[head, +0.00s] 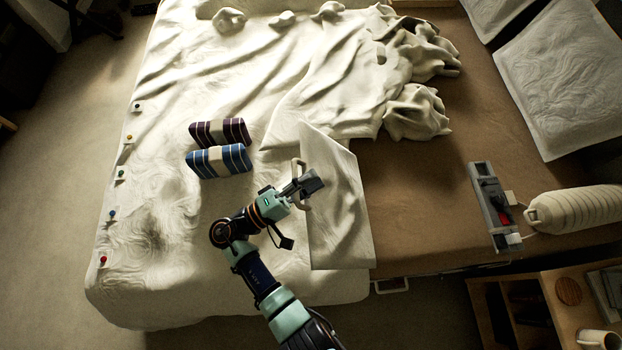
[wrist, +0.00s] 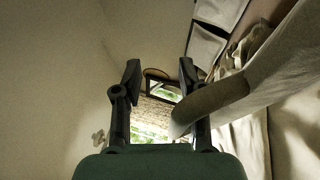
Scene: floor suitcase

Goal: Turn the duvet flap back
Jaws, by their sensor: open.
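The duvet flap (head: 340,210) is a pale stiff-looking panel at the near right of the white duvet (head: 180,240), beside the bare brown mattress. It looks tilted up. A pale handle (head: 298,168) stands on its left edge. My gripper (head: 311,183) is at this handle, over the flap's left side. In the wrist view my gripper (wrist: 160,72) has its fingers spread apart.
Two folded striped cloths, purple (head: 220,132) and blue (head: 218,161), lie left of my gripper. Crumpled duvet (head: 415,110) is heaped at the back. A grey holder (head: 492,205) and a ribbed beige bolster (head: 575,208) are at right. The brown mattress (head: 430,190) between is clear.

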